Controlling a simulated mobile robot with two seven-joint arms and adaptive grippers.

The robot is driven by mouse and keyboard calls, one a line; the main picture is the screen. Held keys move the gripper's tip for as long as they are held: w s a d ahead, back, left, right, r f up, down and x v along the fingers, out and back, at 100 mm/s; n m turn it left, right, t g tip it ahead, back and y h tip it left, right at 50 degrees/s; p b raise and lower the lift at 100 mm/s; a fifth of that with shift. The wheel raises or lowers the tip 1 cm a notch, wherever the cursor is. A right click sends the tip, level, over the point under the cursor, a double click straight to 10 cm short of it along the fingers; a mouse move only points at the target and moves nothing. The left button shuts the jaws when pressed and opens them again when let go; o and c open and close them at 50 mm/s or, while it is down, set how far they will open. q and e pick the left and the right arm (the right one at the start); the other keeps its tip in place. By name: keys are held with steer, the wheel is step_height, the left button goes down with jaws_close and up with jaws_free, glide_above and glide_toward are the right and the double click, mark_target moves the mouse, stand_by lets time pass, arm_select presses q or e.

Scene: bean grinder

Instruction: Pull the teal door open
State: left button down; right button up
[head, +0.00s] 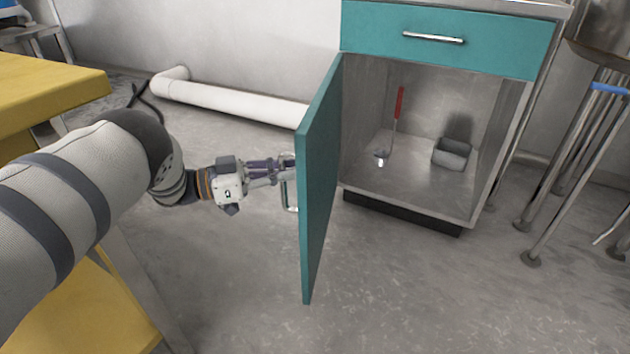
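The teal door (320,185) stands swung wide open, hinged at the left side of the steel cabinet (420,185). Its metal handle (290,194) is on the door's left face, partly hidden by the door edge. My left gripper (286,170) is at the upper part of the handle, on the left of the door. Its fingers look close together there, but whether they close around the handle is too small to tell. My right gripper is not in the picture.
Inside the cabinet are a red-handled ladle (397,118) and a grey metal container (452,153). A teal drawer (450,40) above is shut. A yellow table (45,85) stands at left, and metal stool legs (565,165) at right. The floor before the cabinet is clear.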

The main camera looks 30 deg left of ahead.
arm_select(q)
steer(key=a+b, duration=0.1)
steer(key=a, duration=0.6)
steer(key=shift+s+f+b, duration=0.2)
steer(key=shift+s+b, duration=0.15)
steer(key=shift+s, duration=0.1)
steer(key=c, duration=1.7)
jaws_free()
steer(key=shift+s+a, duration=0.1)
steer(key=shift+o, duration=0.2)
steer(key=shift+r, duration=0.15)
